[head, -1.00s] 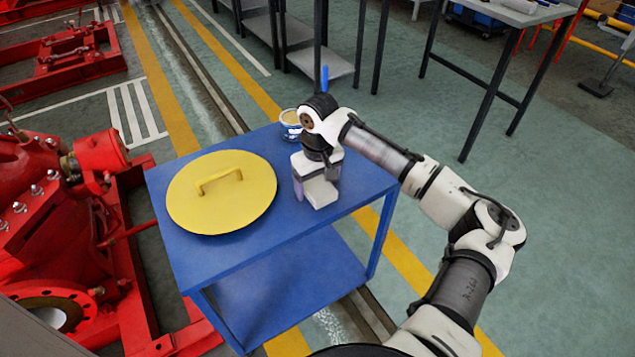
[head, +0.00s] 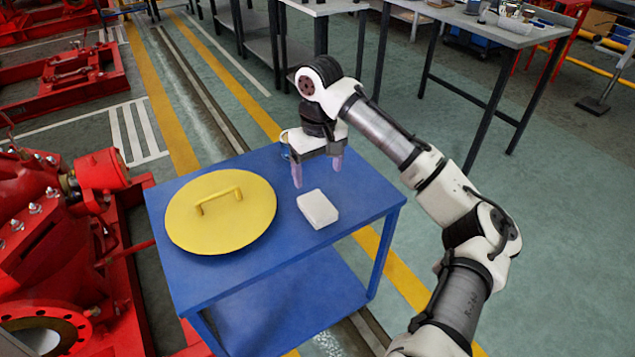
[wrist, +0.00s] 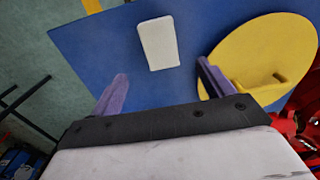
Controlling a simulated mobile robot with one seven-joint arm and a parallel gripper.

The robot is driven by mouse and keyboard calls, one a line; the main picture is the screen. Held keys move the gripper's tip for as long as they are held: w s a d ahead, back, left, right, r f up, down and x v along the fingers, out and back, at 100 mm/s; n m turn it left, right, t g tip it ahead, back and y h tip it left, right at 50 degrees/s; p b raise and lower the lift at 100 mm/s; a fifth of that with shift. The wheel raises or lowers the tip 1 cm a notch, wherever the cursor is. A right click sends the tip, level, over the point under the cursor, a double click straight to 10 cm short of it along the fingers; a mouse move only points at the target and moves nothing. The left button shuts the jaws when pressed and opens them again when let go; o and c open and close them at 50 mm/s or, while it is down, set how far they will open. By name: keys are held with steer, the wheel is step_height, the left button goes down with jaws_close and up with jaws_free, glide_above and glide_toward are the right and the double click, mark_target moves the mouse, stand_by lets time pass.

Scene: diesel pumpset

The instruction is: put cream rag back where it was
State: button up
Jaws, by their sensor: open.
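The cream rag (head: 318,208) is a pale, folded block lying flat on the blue table's top, right of the yellow lid. It also shows in the wrist view (wrist: 158,43), beyond and between the fingertips. My gripper (head: 317,176) is open and empty, raised above the table a little behind the rag and apart from it. Its two purple fingers are spread wide in the wrist view (wrist: 160,82).
A round yellow lid with a handle (head: 222,212) covers the left of the blue table (head: 240,265). A container behind my gripper is mostly hidden. Red machinery (head: 60,240) stands at the left. Grey workbenches (head: 480,20) stand at the back right.

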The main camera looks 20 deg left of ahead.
steer(key=shift+r, duration=0.35)
